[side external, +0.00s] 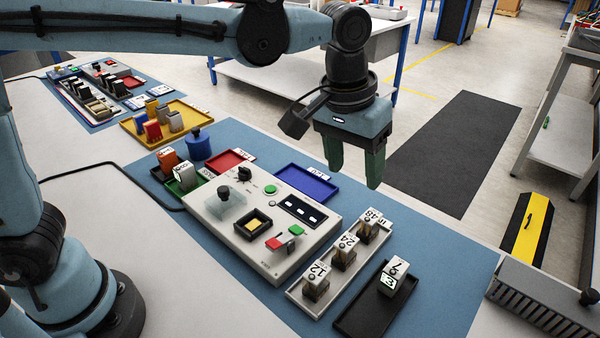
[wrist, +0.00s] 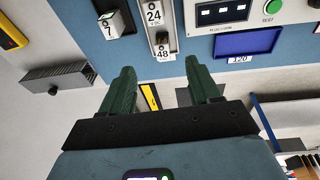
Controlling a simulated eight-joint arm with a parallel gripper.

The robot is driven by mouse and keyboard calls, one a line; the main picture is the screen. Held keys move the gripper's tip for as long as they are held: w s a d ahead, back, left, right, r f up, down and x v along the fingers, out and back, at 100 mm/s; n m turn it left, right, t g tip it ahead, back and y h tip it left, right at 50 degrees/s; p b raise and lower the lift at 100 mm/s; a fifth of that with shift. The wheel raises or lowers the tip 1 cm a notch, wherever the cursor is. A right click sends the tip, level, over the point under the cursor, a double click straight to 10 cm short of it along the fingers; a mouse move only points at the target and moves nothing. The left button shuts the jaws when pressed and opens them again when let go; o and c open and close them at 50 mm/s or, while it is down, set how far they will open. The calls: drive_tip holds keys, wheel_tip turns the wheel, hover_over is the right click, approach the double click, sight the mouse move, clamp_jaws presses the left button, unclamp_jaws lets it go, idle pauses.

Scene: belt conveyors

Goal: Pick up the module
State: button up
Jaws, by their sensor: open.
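Three upright modules with white numbered labels stand in a row in a light tray (side external: 299,293): module 12 (side external: 316,286), module 24 (side external: 344,255) and module 48 (side external: 368,229). Another labelled module (side external: 390,283) stands in a black tray (side external: 357,318); its label reads 7 in the wrist view (wrist: 112,24). Module 24 (wrist: 153,15) and module 48 (wrist: 162,50) also show there, beyond my fingers; module 12 is out of that view. My gripper (side external: 355,178) has its green fingers apart and empty, above the bench's far edge. It also shows in the wrist view (wrist: 160,78).
A grey control panel (side external: 240,235) with buttons and a switch stands left of the modules. A blue tray (side external: 302,182), a red tray (side external: 228,161) and a green tray (side external: 181,187) lie behind it. A yellow tray (side external: 137,129) holds several blocks further left.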

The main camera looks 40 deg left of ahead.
drive_tip(key=g+y, duration=0.1)
drive_tip(key=g, duration=0.1)
hover_over(397, 266)
wheel_tip(397, 266, down, 3)
wheel_tip(397, 266, down, 12)
drive_tip(key=shift+f, duration=0.2)
drive_tip(key=c, duration=1.1)
drive_tip(key=shift+o, duration=0.2)
drive_tip(key=shift+r, duration=0.1)
drive_tip(key=shift+r, duration=0.45)
drive_tip(key=r, duration=0.1)
drive_tip(key=s+r, duration=0.1)
drive_tip(key=r, duration=0.1)
drive_tip(key=shift+s+d+r, duration=0.15)
drive_tip(key=shift+d+r, duration=0.1)
drive_tip(key=shift+r, duration=0.15)
drive_tip(key=s+d+r, duration=0.3)
drive_tip(key=s+r, duration=0.3)
drive_tip(key=s, duration=0.3)
drive_tip(key=shift+s+d, duration=0.25)
drive_tip(key=shift+s, duration=0.15)
drive_tip(key=shift+r, duration=0.1)
